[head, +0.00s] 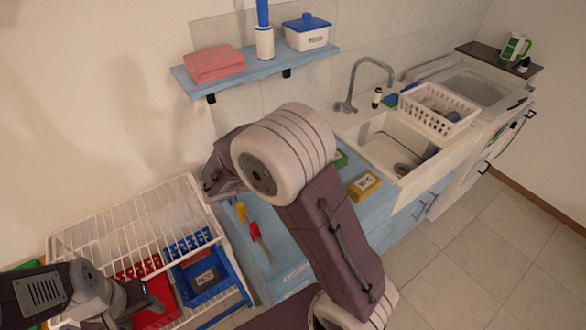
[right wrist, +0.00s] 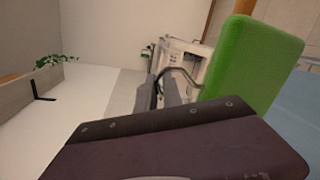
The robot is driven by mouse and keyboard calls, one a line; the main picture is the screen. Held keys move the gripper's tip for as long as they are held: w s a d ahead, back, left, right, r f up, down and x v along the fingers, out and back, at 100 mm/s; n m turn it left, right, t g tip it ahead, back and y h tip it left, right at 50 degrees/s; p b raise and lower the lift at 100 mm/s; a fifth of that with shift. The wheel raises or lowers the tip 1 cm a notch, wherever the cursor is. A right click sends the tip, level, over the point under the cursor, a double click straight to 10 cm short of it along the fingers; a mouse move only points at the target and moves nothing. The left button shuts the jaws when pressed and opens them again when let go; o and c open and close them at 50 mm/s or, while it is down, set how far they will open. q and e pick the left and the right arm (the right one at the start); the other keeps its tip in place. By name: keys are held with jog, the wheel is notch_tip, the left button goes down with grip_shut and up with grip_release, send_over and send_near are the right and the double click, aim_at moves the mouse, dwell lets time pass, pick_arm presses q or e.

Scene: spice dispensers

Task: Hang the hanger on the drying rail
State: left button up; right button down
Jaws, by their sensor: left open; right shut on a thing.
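I cannot pick out the hanger or a drying rail for certain in either view. My left gripper (head: 142,302) is open at the lower left of the head view, near the red and blue baskets. My right arm crosses the middle of the head view; its gripper is hidden there. In the right wrist view, a brown plate of my arm fills the bottom. Dark shapes and a thin grey curve stand beyond it; I cannot tell whether they are fingers, a held thing or the tap. A green block (right wrist: 252,65) is close at the right.
A white wire rack (head: 130,232) stands at the left, above a red basket (head: 150,312) and a blue basket (head: 207,277). Yellow and red items lie on the blue counter (head: 285,262). A sink with a tap (head: 362,75) and a white basket (head: 437,110) is beyond. A blue shelf (head: 262,66) juts from the wall.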

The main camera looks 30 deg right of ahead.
jog(key=shift+a+r, duration=0.25)
jog(key=shift+a, duration=0.1)
jog(key=w+a+f+p, duration=0.3)
jog(key=w+f, duration=0.8)
jog(key=shift+w+f, duration=0.2)
jog(key=shift+w, duration=0.2)
jog(key=c, duration=1.5)
grip_release()
jog(key=shift+r, duration=0.1)
pick_arm(q)
jog(key=r, duration=0.1)
jog(key=a+r, duration=0.1)
jog(key=r, duration=0.1)
jog(key=shift+w+r, duration=0.2)
jog(key=shift+r, duration=0.1)
